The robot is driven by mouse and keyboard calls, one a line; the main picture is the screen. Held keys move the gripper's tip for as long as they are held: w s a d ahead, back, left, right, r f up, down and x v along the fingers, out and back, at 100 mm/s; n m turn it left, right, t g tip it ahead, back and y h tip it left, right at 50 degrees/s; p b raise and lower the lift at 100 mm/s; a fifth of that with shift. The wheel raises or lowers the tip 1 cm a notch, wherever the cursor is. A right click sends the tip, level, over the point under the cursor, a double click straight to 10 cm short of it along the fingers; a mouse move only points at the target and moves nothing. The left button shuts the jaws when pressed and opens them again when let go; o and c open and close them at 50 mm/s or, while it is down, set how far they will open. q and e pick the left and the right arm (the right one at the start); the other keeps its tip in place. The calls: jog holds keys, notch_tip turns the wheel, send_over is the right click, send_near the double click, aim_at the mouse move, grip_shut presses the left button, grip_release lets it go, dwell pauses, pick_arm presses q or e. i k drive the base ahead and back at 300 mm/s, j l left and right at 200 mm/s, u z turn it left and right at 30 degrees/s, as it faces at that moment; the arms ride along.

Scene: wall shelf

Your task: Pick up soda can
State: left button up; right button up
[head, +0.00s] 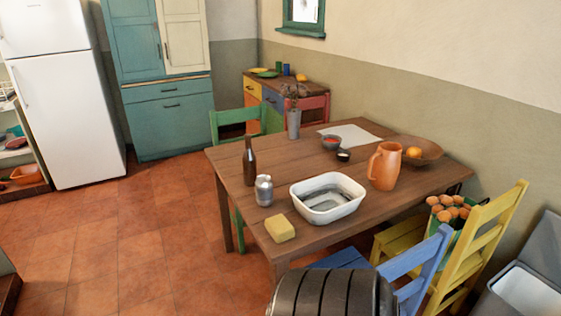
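A small silver-grey can-like object (264,190) stands upright near the left edge of the wooden table (225,174). It looks like the soda can, but no label can be read. A brown bottle (249,163) stands just behind it, a yellow sponge-like block (280,229) lies in front of it, and a white basin (328,198) is to its right. Neither of my grippers shows in the head view.
An orange jug (385,166) and a wooden bowl (417,151) stand farther right. Blue (418,262), yellow (481,240) and green (238,122) chairs surround the table. A dark ribbed object (333,293) fills the bottom centre. The tiled floor at left is clear.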

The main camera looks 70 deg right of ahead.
aim_at(264, 183)
jog(key=i+l+z, duration=0.1)
jog(key=z, duration=0.35)
jog(key=i+z, duration=0.3)
jog(key=z, duration=0.2)
jog(key=i+z, duration=0.2)
jog(key=z, duration=0.25)
jog(key=i+j+z, duration=0.1)
jog(key=z, duration=0.35)
jog(key=i, duration=0.05)
